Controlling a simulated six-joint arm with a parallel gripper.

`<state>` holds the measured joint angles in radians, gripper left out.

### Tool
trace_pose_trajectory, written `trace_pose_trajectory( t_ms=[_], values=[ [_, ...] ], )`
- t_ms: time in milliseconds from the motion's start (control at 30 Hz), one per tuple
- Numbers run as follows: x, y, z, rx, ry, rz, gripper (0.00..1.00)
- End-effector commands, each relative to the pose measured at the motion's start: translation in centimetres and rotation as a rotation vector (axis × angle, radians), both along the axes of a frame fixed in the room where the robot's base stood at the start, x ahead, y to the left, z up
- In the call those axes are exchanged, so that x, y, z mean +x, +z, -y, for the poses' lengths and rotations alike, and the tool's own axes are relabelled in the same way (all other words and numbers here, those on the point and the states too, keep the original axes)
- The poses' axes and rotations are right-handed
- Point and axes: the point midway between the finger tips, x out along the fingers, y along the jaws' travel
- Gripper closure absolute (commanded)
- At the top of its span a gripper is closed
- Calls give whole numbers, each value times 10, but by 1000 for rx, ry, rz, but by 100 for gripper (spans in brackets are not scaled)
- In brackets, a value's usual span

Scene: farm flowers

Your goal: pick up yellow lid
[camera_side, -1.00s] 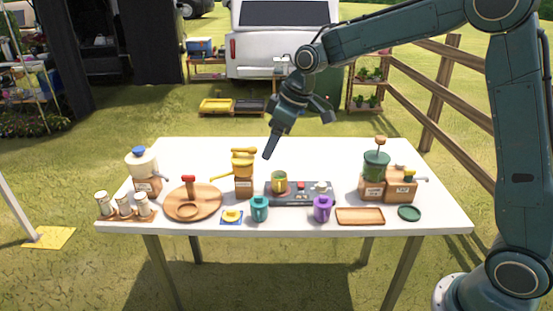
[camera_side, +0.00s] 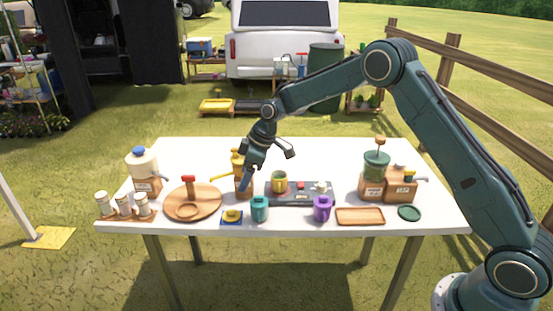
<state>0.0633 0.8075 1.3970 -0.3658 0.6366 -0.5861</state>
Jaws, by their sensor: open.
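The yellow lid (camera_side: 232,215) lies on a small blue mat (camera_side: 231,222) near the front edge of the white table. My gripper (camera_side: 267,168) is open and empty. It is above the lid and a little to the right, pointing down, with clear space between them. It partly hides the yellow pot on a wooden block behind it. A teal jar (camera_side: 259,208) stands just right of the lid.
A round wooden tray (camera_side: 205,205) is left of the lid. A purple jar (camera_side: 322,208) and a wooden tray (camera_side: 360,217) are further right.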

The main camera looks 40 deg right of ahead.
Motion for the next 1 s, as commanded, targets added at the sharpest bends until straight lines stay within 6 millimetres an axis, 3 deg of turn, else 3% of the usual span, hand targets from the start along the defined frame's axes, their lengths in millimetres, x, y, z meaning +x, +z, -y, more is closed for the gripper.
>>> trace_pose_trajectory(
  t_ms=[233,700,1000],
  values=[
    [4,-16,-5,0,0,-1,26],
    [21,-73,-22,-1,0,-2,26],
    [23,-79,-23,0,0,0,26]
  ],
)
